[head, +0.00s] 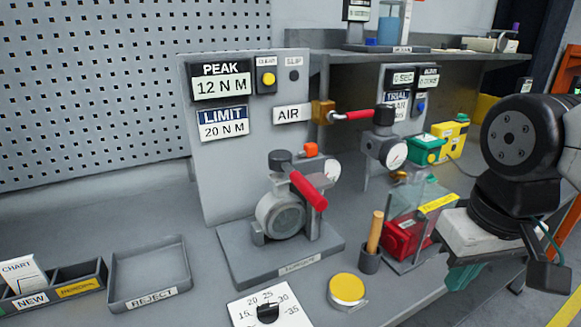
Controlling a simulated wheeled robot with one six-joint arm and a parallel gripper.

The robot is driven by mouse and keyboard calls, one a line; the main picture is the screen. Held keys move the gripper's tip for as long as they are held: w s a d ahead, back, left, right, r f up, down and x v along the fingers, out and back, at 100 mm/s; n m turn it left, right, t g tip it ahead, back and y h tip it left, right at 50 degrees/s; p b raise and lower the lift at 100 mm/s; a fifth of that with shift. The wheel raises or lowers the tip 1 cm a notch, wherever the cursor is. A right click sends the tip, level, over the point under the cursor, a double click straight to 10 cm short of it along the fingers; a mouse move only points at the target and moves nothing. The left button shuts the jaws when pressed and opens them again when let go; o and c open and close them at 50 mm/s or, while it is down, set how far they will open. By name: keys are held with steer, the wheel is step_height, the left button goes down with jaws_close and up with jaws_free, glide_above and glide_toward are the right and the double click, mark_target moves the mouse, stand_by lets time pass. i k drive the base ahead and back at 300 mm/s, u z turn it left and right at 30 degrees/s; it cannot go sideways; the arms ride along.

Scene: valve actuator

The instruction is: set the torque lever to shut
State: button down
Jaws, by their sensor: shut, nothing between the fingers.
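The torque lever (308,190) is a red-handled lever on a grey valve actuator (281,217). Its handle slants down to the right from a dark hub. The actuator stands on a grey base plate (238,262) with a small label at its front, in front of a panel reading PEAK 12 N M and LIMIT 20 N M. My gripper (462,277) is at the right, pointing down, with teal fingers shut and empty. It is well to the right of the lever and touches nothing that I can see. Its fingertips are partly hidden by its pale body.
A second red-handled lever (352,115) lies near-level beside the AIR label. A wooden-handled tool (375,232) stands in a holder, and a red block (403,235) sits behind clear panes, between actuator and gripper.

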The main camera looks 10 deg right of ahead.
mark_target(278, 160)
steer(key=u, duration=1.35)
steer(key=k, duration=0.65)
steer(key=z, duration=1.25)
